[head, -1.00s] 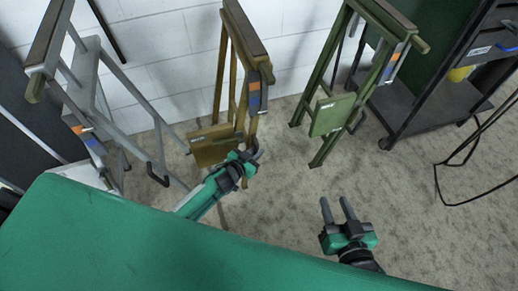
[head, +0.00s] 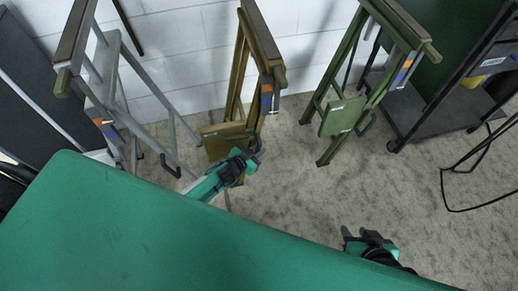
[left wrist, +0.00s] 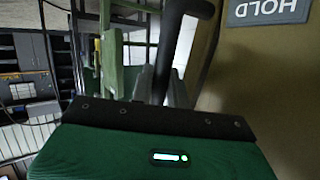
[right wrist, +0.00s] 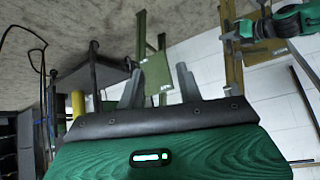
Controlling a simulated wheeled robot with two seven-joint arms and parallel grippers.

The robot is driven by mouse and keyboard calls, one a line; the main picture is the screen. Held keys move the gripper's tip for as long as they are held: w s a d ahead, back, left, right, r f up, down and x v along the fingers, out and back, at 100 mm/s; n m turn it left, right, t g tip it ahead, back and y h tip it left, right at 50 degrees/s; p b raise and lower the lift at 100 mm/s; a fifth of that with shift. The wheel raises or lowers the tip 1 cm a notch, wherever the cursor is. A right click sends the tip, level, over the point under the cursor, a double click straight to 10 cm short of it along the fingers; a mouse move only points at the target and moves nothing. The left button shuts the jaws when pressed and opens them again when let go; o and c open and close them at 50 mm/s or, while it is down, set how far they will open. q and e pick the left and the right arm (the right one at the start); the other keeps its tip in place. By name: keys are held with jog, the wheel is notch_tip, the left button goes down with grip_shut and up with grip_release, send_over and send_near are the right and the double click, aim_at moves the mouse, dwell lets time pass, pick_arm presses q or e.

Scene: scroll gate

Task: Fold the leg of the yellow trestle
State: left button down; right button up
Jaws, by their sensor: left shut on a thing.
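The yellow trestle (head: 240,75) stands upright near the white wall, in the middle of the head view. It has a yellow panel (head: 226,140) low between its legs and an orange and blue label on its near post. My left gripper (head: 252,160) is at the low near side of this trestle, beside the panel. In the left wrist view, its fingers are around a dark bar (left wrist: 171,45), next to a yellow surface (left wrist: 265,80) with a HOLD plate. My right gripper (right wrist: 158,85) is empty with its fingers apart, away from the trestle.
A grey trestle (head: 127,95) stands to the left and a green trestle (head: 340,115) to the right. A dark shelf cart (head: 430,125) stands at the far right, with black cables (head: 445,190) near it. The floor between the green trestle and my right gripper is clear.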

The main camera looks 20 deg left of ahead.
pick_arm(q)
jog(key=shift+s+a, duration=0.1)
jog(key=shift+a, duration=0.2)
jog(key=c, duration=1.7)
grip_release()
jog(key=o, duration=0.3)
jog(key=shift+s+a+r, duration=0.1)
pick_arm(e)
jog(key=shift+s+a+r, duration=0.1)
jog(key=shift+s+a, duration=0.05)
jog(key=shift+a, duration=0.05)
